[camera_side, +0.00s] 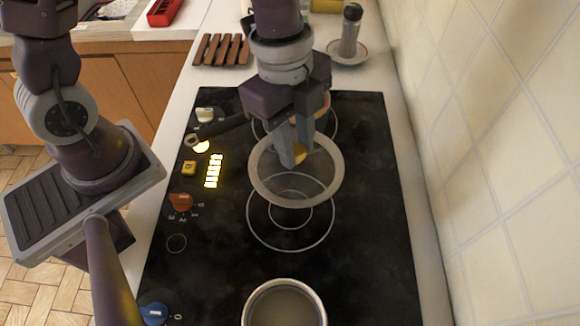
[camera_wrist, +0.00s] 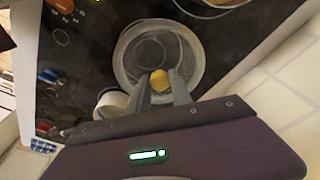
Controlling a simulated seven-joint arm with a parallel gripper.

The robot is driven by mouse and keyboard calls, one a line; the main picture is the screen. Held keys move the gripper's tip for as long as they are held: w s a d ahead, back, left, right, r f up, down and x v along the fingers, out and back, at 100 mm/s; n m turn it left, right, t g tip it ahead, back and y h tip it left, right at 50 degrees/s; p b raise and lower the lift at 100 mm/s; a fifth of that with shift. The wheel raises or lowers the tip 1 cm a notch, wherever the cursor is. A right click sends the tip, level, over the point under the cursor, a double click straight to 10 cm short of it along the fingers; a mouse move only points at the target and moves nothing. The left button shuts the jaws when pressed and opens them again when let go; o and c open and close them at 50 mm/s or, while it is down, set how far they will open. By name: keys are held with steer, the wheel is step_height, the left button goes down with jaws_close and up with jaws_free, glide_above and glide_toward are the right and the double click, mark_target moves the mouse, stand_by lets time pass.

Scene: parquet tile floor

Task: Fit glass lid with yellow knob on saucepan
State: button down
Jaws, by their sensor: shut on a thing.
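The glass lid (camera_side: 257,180) is a clear disc with a pale grey rim, held above the middle of the black cooktop. My gripper (camera_side: 292,158) is shut on its yellow knob (camera_side: 300,153). In the wrist view, the knob (camera_wrist: 159,80) sits between my fingertips (camera_wrist: 160,88), with the lid (camera_wrist: 127,50) beyond. The saucepan (camera_side: 247,303) stands open at the front of the cooktop, cut off by the bottom edge. The lid is apart from it, farther back. A pale round vessel, likely the saucepan (camera_wrist: 110,100), shows partly hidden beside my gripper in the wrist view.
The cooktop (camera_side: 370,240) has several knobs along its left side. A wooden trivet (camera_side: 221,50) and a bottle (camera_side: 350,32) on a plate stand behind. A tiled wall (camera_side: 500,150) bounds the right.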

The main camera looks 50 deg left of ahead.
steer(key=w+a+r+n, duration=0.1)
steer(key=w+a+n, duration=0.2)
steer(key=w+a, duration=0.3)
steer(key=w+a+r+n+t, duration=0.1)
steer(key=w+a+r+n, duration=0.1)
steer(key=w+a, duration=0.5)
steer(key=shift+a+n, duration=0.6)
steer(key=shift+a, duration=0.1)
steer(key=shift+r, duration=0.1)
steer(key=shift+f, duration=2.7)
steer(key=shift+f, duration=0.1)
steer(key=shift+f, duration=0.6)
